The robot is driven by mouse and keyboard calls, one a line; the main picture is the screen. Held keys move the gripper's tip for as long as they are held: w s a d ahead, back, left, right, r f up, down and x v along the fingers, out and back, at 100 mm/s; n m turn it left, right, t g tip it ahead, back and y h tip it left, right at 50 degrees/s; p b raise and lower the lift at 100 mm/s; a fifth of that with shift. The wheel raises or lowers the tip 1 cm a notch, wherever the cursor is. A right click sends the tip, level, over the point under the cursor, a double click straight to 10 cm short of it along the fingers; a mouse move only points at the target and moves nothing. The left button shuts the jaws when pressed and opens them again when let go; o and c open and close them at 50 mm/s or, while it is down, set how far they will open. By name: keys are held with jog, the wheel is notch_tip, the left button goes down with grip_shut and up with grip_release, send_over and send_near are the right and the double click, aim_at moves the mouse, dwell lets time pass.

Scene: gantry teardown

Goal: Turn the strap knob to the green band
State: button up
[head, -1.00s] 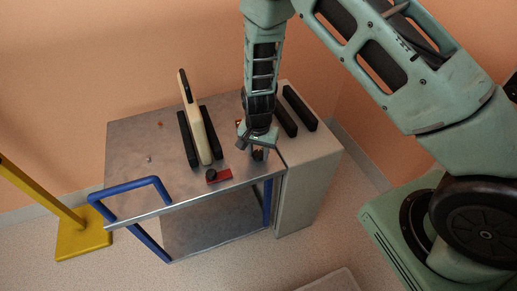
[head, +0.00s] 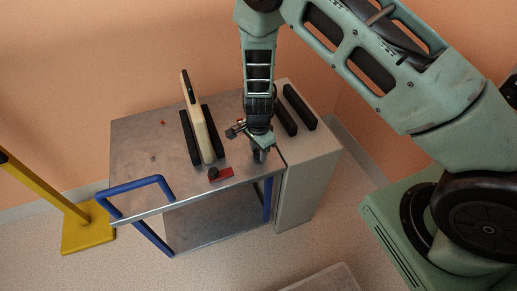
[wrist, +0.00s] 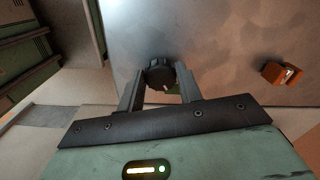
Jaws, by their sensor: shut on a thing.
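The strap knob (wrist: 158,75) is dark and ridged, and in the wrist view it sits between my fingertips, over the grey metal top. A small pale mark and a patch of green (wrist: 172,89) show at its near edge, partly hidden by the knob and a finger. I cannot tell whether the mark lines up with the green. My gripper (wrist: 157,82) is shut on the knob. In the head view my gripper (head: 261,156) points down at the right front of the cart top and hides the knob.
The metal cart (head: 137,135) has a blue handle (head: 138,186) at its left. A cream upright piece (head: 202,130) stands between black blocks. A red block (head: 225,173) lies near the front edge. An orange part (wrist: 280,73) shows in the wrist view. A yellow stand (head: 85,233) is left.

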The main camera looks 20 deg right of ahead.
aim_at(258, 153)
dwell(0.4)
jog(key=o, duration=1)
jog(key=shift+r, duration=0.1)
notch_tip(258, 153, up, 17)
jog(key=shift+r, duration=0.15)
jog(key=shift+p, duration=0.3)
